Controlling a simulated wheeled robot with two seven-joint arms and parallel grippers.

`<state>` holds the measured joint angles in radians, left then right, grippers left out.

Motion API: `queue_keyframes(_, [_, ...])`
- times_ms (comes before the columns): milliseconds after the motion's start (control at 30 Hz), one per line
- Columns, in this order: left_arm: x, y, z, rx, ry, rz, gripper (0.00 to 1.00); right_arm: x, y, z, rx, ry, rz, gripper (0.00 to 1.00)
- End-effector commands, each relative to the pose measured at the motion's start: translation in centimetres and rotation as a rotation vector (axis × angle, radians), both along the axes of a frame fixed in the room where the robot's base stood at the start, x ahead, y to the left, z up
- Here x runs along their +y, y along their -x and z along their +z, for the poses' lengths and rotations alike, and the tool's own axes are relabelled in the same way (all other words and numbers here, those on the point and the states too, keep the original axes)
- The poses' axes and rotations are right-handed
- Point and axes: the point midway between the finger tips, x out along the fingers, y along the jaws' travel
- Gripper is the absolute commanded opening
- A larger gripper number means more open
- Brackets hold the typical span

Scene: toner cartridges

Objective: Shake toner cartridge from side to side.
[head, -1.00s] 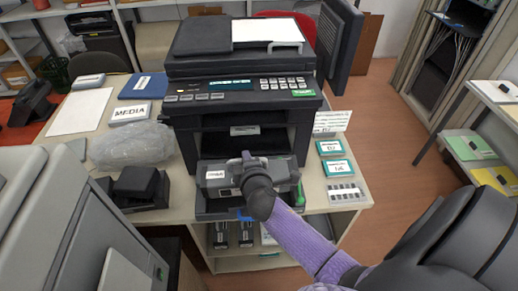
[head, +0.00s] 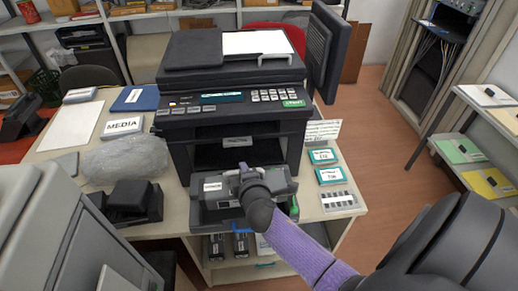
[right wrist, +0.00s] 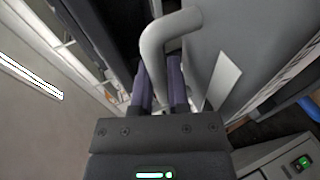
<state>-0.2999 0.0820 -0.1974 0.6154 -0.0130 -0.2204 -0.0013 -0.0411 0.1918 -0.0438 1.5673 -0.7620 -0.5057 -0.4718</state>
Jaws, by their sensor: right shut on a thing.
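The toner cartridge (head: 213,186) is a grey box with a white label and a bent grey handle. In the head view it is in front of the printer's (head: 235,108) open front bay, over a dark tray. My right gripper (head: 250,182) is in front of it and hides part of it. In the right wrist view, the fingers (right wrist: 160,90) are closed about the grey handle (right wrist: 166,38), with the cartridge body beside them. I cannot tell whether the cartridge touches the tray. My left gripper is out of view.
A clear plastic bag (head: 128,159) and a black device (head: 135,200) are left of the printer. Teal boxes (head: 331,175) lie on the table at right. A large grey machine (head: 60,240) stands at the front left. The floor at right is clear.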

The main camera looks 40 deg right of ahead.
Motion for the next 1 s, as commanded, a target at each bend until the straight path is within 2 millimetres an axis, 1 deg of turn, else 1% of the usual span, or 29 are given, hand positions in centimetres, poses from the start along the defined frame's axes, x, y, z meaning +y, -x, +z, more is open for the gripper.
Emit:
queue_keyframes(33, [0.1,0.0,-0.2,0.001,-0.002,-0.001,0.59,0.5,-0.4,0.0,-0.003,0.0,0.001,0.0])
queue_keyframes(100, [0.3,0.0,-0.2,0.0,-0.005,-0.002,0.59,0.9,-0.6,0.1,-0.003,0.002,0.001,0.0])
queue_keyframes(333, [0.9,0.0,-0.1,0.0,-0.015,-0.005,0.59,0.7,-0.5,0.2,-0.001,0.003,0.001,0.0])
queue_keyframes(367, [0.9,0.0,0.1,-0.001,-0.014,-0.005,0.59,0.4,-0.3,0.2,-0.001,0.004,0.0,0.0])
queue_keyframes(533, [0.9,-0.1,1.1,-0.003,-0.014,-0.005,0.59,-2.7,1.6,0.3,0.001,0.006,-0.001,0.0])
queue_keyframes(600, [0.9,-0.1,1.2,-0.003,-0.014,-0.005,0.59,-3.5,2.1,0.3,0.0,0.005,0.0,0.0])
queue_keyframes(667, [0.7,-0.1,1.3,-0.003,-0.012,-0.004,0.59,-3.9,2.3,0.3,-0.001,0.003,0.0,0.0])
queue_keyframes(900, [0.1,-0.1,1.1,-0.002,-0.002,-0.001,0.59,-3.8,2.3,0.2,-0.003,0.002,0.001,0.0])
queue_keyframes(967, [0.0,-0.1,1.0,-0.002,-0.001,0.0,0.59,-3.2,1.9,0.1,-0.004,-0.001,0.0,0.0])
queue_keyframes(1000, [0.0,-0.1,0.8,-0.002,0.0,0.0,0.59,-2.4,1.4,0.0,-0.004,-0.002,0.002,0.0])
